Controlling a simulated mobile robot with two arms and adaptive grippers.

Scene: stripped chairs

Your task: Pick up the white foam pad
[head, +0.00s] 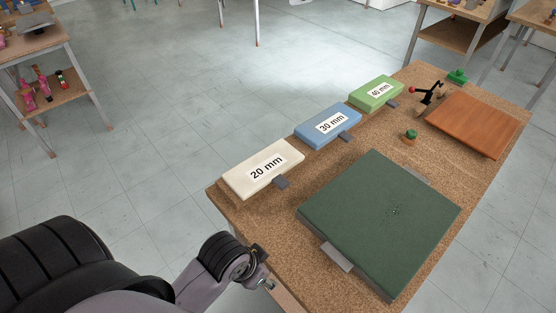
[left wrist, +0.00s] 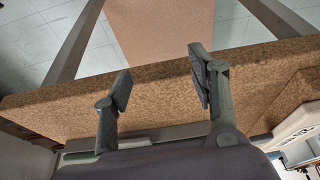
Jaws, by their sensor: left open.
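The white foam pad (head: 263,169), labelled "20 mm", lies flat near the left end of the cork-topped table, with a small grey tab at its front edge. Part of it also shows at the right edge of the left wrist view (left wrist: 301,122). My left gripper (left wrist: 158,85) is open and empty, with its two fingers apart in front of the table edge. In the head view my left arm comes in from the lower left and ends below the table's left corner, apart from the pad. My right gripper is not in view.
A blue pad (head: 328,126) marked 30 mm and a green pad (head: 376,94) marked 40 mm lie beyond the white one. A large dark green slab (head: 382,220) covers the table's near part. A brown board (head: 472,127) and a clamp (head: 427,94) are at the far end.

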